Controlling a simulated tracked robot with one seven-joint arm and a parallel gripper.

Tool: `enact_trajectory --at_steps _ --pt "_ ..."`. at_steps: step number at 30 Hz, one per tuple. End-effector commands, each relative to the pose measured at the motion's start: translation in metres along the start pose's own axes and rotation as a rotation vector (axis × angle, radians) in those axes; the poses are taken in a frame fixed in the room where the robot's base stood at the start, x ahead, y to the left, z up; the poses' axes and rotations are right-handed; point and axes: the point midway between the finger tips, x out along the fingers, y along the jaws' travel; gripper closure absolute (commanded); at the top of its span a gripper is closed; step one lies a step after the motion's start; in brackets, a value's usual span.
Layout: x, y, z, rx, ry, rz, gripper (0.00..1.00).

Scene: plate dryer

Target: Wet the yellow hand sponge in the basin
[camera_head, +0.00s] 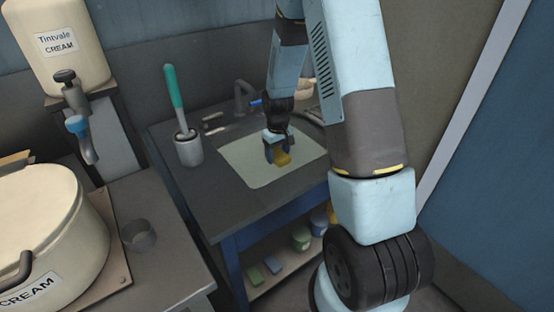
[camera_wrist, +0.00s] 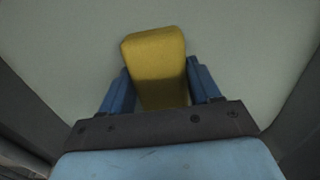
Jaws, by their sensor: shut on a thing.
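My gripper (camera_head: 275,148) is shut on the yellow sponge (camera_head: 282,159), over the pale rectangular area of the bench. In the wrist view the sponge (camera_wrist: 155,55) sits between the two blue fingers of my gripper (camera_wrist: 161,92), and its far end sticks out beyond them. The basin (camera_head: 246,172) appears as this pale grey-green rectangle in the dark bench top, in front of a dark tap (camera_head: 241,98). I cannot tell whether the pale surface is water or whether the sponge touches it. My arm hides part of the basin's back right.
Several tins and blocks sit on the shelf (camera_head: 285,274) below.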

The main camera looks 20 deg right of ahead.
Motion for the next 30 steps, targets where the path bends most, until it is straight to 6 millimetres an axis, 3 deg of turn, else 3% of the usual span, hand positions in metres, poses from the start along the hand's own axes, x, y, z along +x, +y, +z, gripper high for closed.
enact_trajectory --at_steps 30 --pt "-0.082 0.000 0.000 0.001 0.002 0.001 0.68"
